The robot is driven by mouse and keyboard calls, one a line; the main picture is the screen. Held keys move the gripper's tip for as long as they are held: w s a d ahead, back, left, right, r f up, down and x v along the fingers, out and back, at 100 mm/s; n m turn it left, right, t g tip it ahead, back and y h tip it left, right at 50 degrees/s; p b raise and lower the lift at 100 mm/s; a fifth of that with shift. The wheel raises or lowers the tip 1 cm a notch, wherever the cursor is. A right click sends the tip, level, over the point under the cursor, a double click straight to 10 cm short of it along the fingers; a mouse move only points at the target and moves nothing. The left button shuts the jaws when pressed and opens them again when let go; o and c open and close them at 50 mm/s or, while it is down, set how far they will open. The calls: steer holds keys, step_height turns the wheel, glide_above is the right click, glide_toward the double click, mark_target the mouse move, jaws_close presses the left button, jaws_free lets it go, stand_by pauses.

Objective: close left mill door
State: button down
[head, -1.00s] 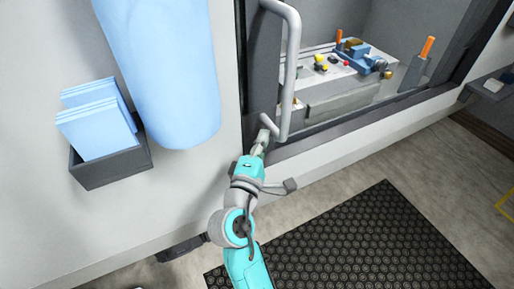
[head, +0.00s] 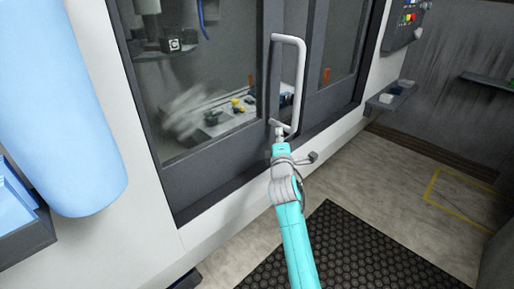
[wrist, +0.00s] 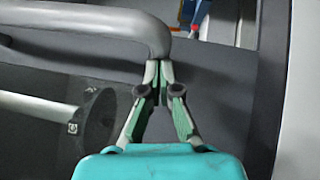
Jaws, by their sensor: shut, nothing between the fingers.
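The left mill door (head: 185,175) has a dark frame and a large glass pane. Its pale grey loop handle (head: 301,80) stands on the door's right edge. My gripper (head: 280,133) is at the handle's lower end. In the wrist view, the fingers of my gripper (wrist: 158,68) are together and empty, with the tips at the bend of the handle (wrist: 110,28); I cannot tell if they touch. A strip of the mill's interior shows beside the door edge, within the handle loop. I cannot tell how wide the gap is.
A control panel (head: 405,22) and a small grey shelf (head: 390,97) are on the right. A blue cylinder (head: 60,120) hangs on the left above a dark bin (head: 28,240). A black mat (head: 350,250) lies on the floor, with open floor to its right.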

steer(key=w+d, duration=0.6)
steer(key=shift+r, duration=0.15)
